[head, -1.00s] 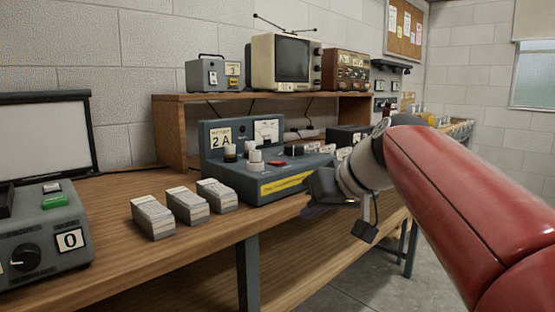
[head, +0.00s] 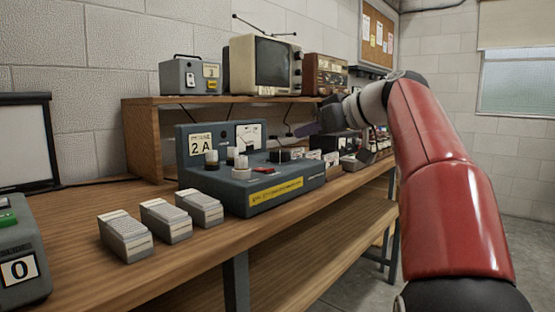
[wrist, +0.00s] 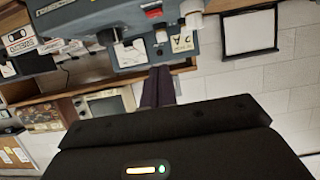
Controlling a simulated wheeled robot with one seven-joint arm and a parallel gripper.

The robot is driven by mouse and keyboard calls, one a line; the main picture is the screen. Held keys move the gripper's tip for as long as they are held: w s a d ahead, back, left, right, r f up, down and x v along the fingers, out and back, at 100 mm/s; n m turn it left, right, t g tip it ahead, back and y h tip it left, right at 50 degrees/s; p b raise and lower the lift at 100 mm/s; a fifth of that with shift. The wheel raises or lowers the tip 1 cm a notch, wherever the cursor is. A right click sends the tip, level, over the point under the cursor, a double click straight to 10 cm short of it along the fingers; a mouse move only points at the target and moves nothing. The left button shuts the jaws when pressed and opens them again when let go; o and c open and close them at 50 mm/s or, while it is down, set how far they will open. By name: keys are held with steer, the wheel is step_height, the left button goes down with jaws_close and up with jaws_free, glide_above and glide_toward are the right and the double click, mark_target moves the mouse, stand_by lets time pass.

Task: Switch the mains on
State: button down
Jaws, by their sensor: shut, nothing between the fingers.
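A grey-blue instrument box (head: 236,201) labelled "2 A" stands on the bench, with a dial meter, white knobs, a red part (head: 264,171) and a yellow strip. I cannot tell which control is the mains switch. In the wrist view the box (wrist: 120,24) is upside down at the top, its red part (wrist: 154,13) and knobs showing. My gripper (head: 308,130) is raised right of the meter panel, in front of the shelf. Its dark fingers (wrist: 158,74) are shut and empty; in the wrist picture their tips are just below the box's panel edge. I see no clear contact.
Several ribbed grey-white blocks (head: 166,221) stand left of the box. A grey unit marked "0" (head: 22,270) with a green button is at far left. A raised shelf (head: 150,140) holds a television (head: 268,65), a small grey case and a radio.

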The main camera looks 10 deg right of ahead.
glide_above(277, 174)
steer(key=f, duration=0.3)
steer(key=shift+w+a+f, duration=0.2)
steer(key=shift+a+f, duration=0.05)
step_height(277, 174, down, 3)
steer(key=shift+s+r+b, duration=0.1)
steer(key=shift+r+b, duration=0.05)
steer(key=shift+b, duration=0.25)
steer(key=shift+d+f, duration=0.1)
steer(key=shift+f, duration=0.6)
steer(key=shift+s+d+f+b, duration=0.1)
steer(key=shift+f+b, duration=0.45)
steer(key=shift+b, duration=0.25)
steer(key=shift+r, duration=0.15)
steer(key=shift+r+p, duration=0.75)
steer(key=shift+r, duration=0.05)
